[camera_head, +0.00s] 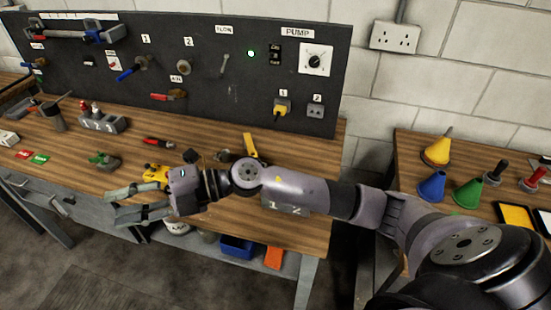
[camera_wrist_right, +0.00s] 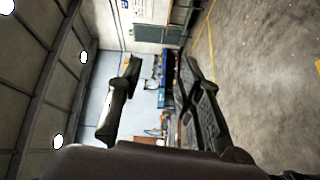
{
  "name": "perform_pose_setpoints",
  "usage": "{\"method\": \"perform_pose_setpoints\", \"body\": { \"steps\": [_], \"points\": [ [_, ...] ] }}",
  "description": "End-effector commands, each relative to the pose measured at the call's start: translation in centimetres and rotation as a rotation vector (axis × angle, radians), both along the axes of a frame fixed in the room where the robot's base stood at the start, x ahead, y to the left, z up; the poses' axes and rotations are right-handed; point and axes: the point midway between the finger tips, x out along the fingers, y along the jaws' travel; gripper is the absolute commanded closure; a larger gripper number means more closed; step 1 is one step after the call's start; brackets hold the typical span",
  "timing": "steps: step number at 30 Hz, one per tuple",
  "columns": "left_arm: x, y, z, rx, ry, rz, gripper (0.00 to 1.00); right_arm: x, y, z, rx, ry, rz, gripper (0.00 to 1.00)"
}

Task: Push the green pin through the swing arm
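A small green part (camera_head: 97,158), which may be the green pin, shows at a small grey fixture (camera_head: 111,163) on the left part of the workbench. It is too small to tell how it sits in the fixture. I cannot clearly make out the swing arm. My right gripper (camera_head: 114,204) is open and empty, at the bench's front edge, to the front right of the green part and apart from it. In the right wrist view the two fingers (camera_wrist_right: 160,72) are spread with nothing between them. My left gripper is not in view.
A yellow part (camera_head: 155,173) lies just behind my right gripper. A grey holder (camera_head: 102,123) with red-topped pieces stands farther back. A red tool (camera_head: 158,142) lies mid-bench. A dark panel (camera_head: 230,95) rises behind. Coloured cones (camera_head: 432,187) stand on the right table.

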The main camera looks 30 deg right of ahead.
Motion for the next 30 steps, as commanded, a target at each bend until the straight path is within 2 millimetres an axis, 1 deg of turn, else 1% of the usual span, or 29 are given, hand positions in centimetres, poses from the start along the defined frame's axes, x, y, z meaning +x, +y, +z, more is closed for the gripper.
{"method": "perform_pose_setpoints", "body": {
  "steps": [1,2,3,4,5,6,7,8,9,11,12,15,16,18,21,23,26,30],
  "points": [
    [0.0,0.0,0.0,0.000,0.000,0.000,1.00,0.2,-0.9,-1.9,-0.146,-0.028,0.061,0.67],
    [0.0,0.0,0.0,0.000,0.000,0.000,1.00,0.2,-1.7,-3.3,-0.239,-0.034,0.097,0.67],
    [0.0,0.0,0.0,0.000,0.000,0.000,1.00,0.4,-3.1,-5.2,-0.365,-0.033,0.138,0.67],
    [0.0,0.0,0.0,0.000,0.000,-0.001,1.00,0.6,-4.5,-6.5,-0.462,-0.028,0.162,0.67],
    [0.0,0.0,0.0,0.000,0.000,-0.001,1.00,1.0,-6.3,-7.8,-0.561,-0.018,0.179,0.67],
    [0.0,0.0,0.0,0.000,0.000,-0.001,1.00,1.5,-8.9,-9.3,-0.693,0.004,0.194,0.67],
    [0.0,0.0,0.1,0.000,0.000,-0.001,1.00,1.9,-11.2,-10.2,-0.792,0.026,0.199,0.67],
    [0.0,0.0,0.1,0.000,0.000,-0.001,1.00,2.4,-13.5,-10.9,-0.885,0.052,0.198,0.67],
    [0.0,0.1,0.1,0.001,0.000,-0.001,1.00,2.9,-16.6,-11.6,-0.998,0.088,0.190,0.67],
    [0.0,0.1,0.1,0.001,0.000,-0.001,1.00,3.4,-20.8,-12.0,-1.142,0.145,0.169,0.67],
    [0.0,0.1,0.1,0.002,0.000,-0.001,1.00,3.6,-23.4,-12.0,-1.224,0.184,0.151,0.67],
    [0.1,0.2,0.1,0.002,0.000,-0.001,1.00,3.9,-28.7,-11.5,-1.380,0.272,0.103,0.67],
    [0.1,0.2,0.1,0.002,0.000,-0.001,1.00,3.9,-29.9,-11.3,-1.415,0.296,0.089,0.67],
    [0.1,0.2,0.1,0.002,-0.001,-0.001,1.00,3.8,-32.2,-10.8,-1.476,0.338,0.064,0.67],
    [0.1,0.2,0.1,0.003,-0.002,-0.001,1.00,3.7,-33.9,-10.4,-1.524,0.374,0.044,0.67],
    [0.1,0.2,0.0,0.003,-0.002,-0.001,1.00,3.6,-34.3,-10.4,-1.536,0.383,0.039,0.67],
    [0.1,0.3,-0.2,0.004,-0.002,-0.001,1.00,3.6,-34.4,-10.8,-1.539,0.387,0.038,0.67],
    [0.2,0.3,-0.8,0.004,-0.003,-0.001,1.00,3.6,-34.3,-11.7,-1.537,0.386,0.040,0.67]
  ]
}}
